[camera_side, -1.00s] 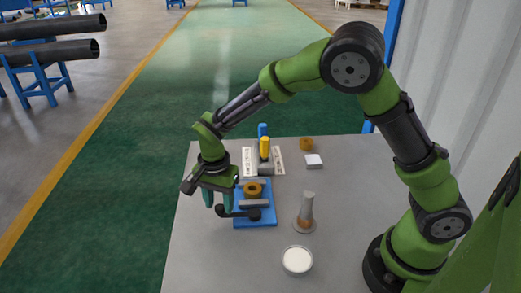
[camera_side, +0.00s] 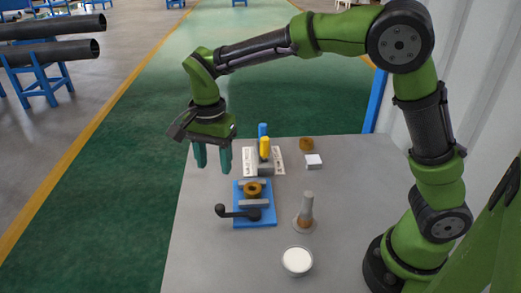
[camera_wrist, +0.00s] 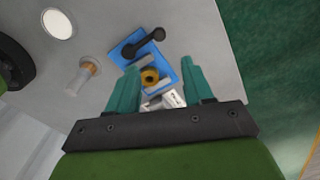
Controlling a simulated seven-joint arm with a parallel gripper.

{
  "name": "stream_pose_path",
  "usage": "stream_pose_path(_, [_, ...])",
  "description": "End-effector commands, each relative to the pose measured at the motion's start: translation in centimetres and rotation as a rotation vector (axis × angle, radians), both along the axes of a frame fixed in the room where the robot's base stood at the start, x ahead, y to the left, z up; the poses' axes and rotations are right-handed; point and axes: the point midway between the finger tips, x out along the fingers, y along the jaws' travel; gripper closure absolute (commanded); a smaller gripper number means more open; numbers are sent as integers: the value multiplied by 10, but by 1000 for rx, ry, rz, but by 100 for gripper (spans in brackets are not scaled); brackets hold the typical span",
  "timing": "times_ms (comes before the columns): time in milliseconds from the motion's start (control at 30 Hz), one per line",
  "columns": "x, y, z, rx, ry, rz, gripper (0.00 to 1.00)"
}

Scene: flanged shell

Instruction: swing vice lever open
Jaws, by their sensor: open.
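The vice has a blue base (camera_side: 262,221) with two grey jaws, and a brass-coloured flanged shell (camera_side: 253,189) sits between them. The black vice lever (camera_side: 237,212) points left from its pivot, its knob end past the base's left edge. In the wrist view the lever (camera_wrist: 143,44) and the shell (camera_wrist: 150,76) show between and beyond my fingers. My gripper (camera_side: 212,157) is open and empty, with teal fingers pointing down. It is raised above the table's left side, up and left of the vice, apart from the lever.
Behind the vice are a yellow and a blue upright piece (camera_side: 264,147) with white labelled panels. A brass ring (camera_side: 306,144) and white block (camera_side: 313,161) lie at back right.

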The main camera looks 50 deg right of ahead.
Motion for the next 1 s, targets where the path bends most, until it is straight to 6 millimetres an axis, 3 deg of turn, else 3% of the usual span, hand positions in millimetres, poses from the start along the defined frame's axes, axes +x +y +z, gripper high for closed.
stream_pose_path(100, [1,0,21,1,-4,-1,49])
stream_pose_path(233, [0,0,34,1,-2,-1,49])
stream_pose_path(700, [0,-1,40,-1,-1,12,49])
stream_pose_path(867, [0,-1,28,1,-16,172,49])
stream_pose_path(1000, [-23,-11,28,55,-68,405,49])
